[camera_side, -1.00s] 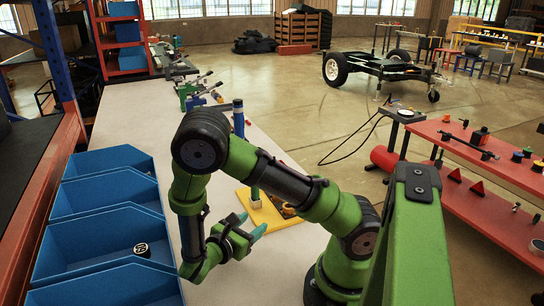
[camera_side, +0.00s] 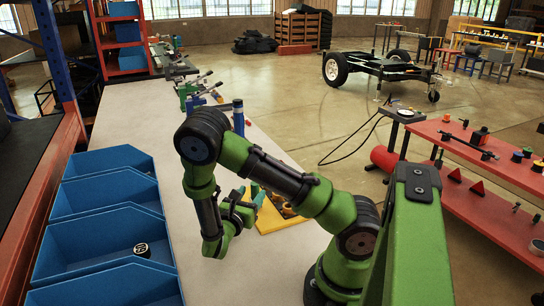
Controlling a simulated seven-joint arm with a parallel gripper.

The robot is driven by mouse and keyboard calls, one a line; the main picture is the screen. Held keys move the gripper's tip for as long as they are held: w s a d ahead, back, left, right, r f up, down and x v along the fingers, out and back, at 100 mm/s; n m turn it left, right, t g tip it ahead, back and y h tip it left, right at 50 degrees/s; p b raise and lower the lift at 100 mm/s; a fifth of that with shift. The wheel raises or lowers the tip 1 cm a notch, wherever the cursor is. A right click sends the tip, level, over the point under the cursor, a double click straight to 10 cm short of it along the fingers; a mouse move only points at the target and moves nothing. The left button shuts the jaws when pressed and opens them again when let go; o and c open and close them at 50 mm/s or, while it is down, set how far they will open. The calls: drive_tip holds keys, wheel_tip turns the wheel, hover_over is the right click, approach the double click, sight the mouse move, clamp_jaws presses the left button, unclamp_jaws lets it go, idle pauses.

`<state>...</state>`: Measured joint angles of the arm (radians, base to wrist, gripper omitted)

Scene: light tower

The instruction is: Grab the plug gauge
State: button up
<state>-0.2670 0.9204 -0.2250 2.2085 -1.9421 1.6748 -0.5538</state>
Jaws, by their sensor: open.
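No thing in view can be named the plug gauge with certainty. A blue upright cylinder (camera_side: 238,118) stands on the pale workbench (camera_side: 130,125), beyond my arm. A yellow board (camera_side: 268,220) lies on the bench with small parts on it, partly hidden behind my arm. My gripper (camera_side: 250,195) is open, with teal fingertips, close to the left edge of the yellow board. Nothing is visibly held.
Blue bins (camera_side: 105,230) line the bench's left side. Clamps or vises (camera_side: 195,90) stand toward the far end. A red shelf unit (camera_side: 490,160) with small parts is at right.

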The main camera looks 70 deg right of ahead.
sight(253, 191)
drive_tip(key=d, duration=0.3)
drive_tip(key=shift+d, duration=0.3)
clamp_jaws()
drive_tip(key=shift+r, duration=0.15)
